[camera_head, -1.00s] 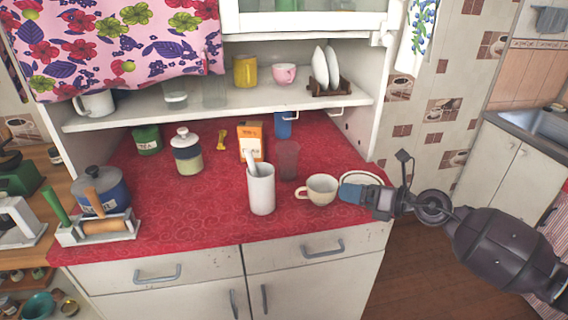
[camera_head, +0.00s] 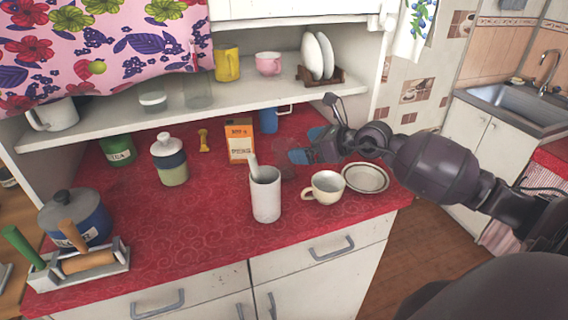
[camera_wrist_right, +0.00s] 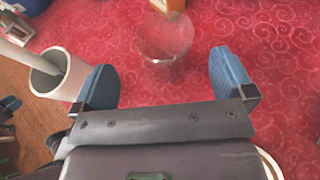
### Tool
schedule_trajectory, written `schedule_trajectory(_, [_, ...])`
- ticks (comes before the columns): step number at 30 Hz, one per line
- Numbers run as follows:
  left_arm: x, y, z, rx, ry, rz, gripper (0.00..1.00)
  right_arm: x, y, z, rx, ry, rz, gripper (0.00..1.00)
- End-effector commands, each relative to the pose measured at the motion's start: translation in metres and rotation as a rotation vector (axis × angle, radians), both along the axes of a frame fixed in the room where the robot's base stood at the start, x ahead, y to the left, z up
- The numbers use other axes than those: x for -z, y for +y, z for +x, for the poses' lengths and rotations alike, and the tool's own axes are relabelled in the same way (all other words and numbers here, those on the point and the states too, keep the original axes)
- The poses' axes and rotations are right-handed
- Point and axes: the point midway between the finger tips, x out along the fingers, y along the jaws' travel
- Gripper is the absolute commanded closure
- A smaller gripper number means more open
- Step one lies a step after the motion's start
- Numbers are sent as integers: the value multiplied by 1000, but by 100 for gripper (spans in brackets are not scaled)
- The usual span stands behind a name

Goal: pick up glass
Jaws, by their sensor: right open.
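The clear glass (camera_head: 286,168) stands on the red oilcloth, behind the white holder and partly hard to make out in the head view. In the right wrist view the glass (camera_wrist_right: 165,42) is upright, just beyond the gap between the fingertips. My right gripper (camera_head: 306,146) is open with blue fingertips, close to the glass. In the right wrist view the gripper (camera_wrist_right: 164,72) has nothing between its fingers. My left gripper does not show in the head view.
A white holder with a spoon (camera_head: 266,197) and a cream cup (camera_head: 325,188) stand close by. A saucer (camera_head: 366,178) is to the right. An orange box (camera_head: 240,141) and blue mug (camera_head: 269,120) are behind. The shelf (camera_head: 150,113) overhangs the back.

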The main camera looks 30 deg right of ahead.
Motion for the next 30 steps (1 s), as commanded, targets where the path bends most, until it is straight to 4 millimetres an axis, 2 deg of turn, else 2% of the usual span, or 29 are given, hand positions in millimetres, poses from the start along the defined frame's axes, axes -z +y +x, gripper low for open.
schedule_trajectory(3, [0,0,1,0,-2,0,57,5,5,11,0,0,1,0])
schedule_trajectory(11, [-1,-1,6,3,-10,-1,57,12,10,22,0,0,1,0])
schedule_trajectory(21, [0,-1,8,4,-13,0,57,33,23,55,0,-1,3,0])
schedule_trajectory(30, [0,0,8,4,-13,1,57,35,24,59,0,0,0,0])
